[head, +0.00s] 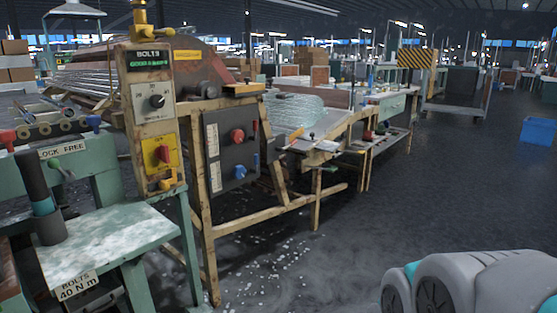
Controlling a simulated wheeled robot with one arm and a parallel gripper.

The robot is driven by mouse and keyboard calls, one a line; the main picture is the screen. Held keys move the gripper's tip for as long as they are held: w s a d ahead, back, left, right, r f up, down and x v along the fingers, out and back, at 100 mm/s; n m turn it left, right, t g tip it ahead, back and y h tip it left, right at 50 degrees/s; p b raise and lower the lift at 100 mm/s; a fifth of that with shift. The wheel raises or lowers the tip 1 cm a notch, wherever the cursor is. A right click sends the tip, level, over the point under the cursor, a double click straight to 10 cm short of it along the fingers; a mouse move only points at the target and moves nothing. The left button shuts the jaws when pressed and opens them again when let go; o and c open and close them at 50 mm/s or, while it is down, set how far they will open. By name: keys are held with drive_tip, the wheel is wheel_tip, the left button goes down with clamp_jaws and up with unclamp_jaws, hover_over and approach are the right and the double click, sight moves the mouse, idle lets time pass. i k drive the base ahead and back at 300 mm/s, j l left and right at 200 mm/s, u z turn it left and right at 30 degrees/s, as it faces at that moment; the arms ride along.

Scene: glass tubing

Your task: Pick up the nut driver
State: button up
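I cannot tell for certain which tool is the nut driver. An orange-handled tool (296,134) lies on the long workbench in the middle of the head view. Smaller handles show at the left: a green-handled one (55,165), a blue one (93,122) and a red one (8,137). A dark upright cylinder with a teal band (38,190) stands on the pale green bench. My gripper is not in view; only grey and teal parts of my own body show at the bottom right.
The pale green bench (110,232) with a "BOLTS 40 N m" label is near at left. A control post (152,115) and a wooden frame with a dark switch panel (232,158) stand beside it. Dark floor (440,190) is open at right, with a blue bin (537,131).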

sight(28, 161)
drive_tip(key=u, duration=1.75)
